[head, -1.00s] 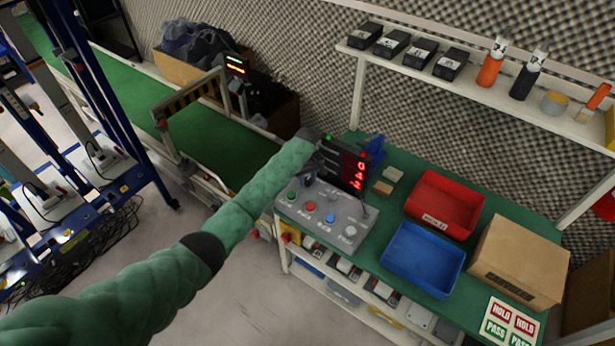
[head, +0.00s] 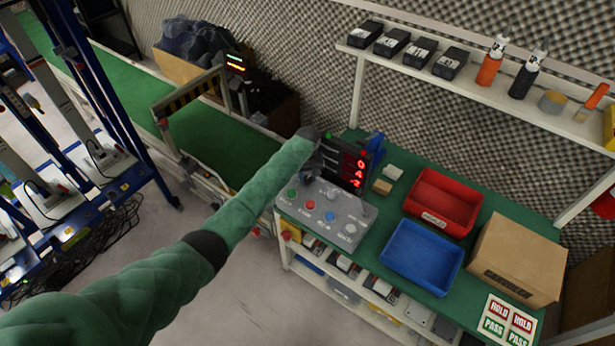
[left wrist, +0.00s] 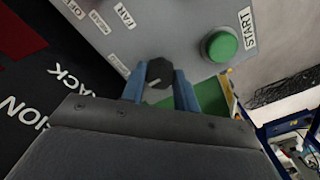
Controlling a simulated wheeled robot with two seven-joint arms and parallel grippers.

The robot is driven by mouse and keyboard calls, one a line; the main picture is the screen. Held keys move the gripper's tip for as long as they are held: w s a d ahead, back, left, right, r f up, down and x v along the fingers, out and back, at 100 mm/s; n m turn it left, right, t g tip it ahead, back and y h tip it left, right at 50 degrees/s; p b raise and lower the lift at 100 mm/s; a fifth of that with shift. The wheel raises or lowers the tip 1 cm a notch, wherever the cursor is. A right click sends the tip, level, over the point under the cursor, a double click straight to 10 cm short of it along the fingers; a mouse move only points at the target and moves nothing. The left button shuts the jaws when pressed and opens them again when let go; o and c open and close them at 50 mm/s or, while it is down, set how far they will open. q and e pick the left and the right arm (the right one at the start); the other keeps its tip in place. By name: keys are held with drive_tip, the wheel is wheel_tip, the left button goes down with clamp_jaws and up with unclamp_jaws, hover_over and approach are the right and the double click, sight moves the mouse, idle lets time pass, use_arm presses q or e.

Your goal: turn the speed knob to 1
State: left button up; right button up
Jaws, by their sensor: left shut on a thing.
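The speed knob (left wrist: 159,72) is a small dark knob with a pale pointer line, on the grey control box (head: 345,212). In the left wrist view it sits between the two blue fingers of my left gripper (left wrist: 158,82), which is shut on it. The pointer line slants towards the lower left of that view. In the head view my left gripper (head: 308,178) is over the back left of the box and hides the knob. No number marks around the knob are readable. My right gripper is not in view.
The green START button (left wrist: 220,46) is close beside the fingers. A display with red digits (head: 356,170) stands right behind the box. A red bin (head: 436,219), a blue bin (head: 405,275) and a cardboard box (head: 515,262) are to the right on the green bench.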

sight(307, 178)
use_arm(q)
drive_tip(key=o, duration=1)
drive_tip(key=shift+c, duration=0.2)
drive_tip(key=shift+r, duration=0.1)
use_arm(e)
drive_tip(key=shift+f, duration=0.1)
use_arm(q)
drive_tip(key=shift+r, duration=0.3)
wheel_tip(307, 178, up, 6)
drive_tip(key=shift+f+b, duration=0.1)
drive_tip(key=shift+b, duration=1.1)
drive_tip(key=shift+r, duration=0.65)
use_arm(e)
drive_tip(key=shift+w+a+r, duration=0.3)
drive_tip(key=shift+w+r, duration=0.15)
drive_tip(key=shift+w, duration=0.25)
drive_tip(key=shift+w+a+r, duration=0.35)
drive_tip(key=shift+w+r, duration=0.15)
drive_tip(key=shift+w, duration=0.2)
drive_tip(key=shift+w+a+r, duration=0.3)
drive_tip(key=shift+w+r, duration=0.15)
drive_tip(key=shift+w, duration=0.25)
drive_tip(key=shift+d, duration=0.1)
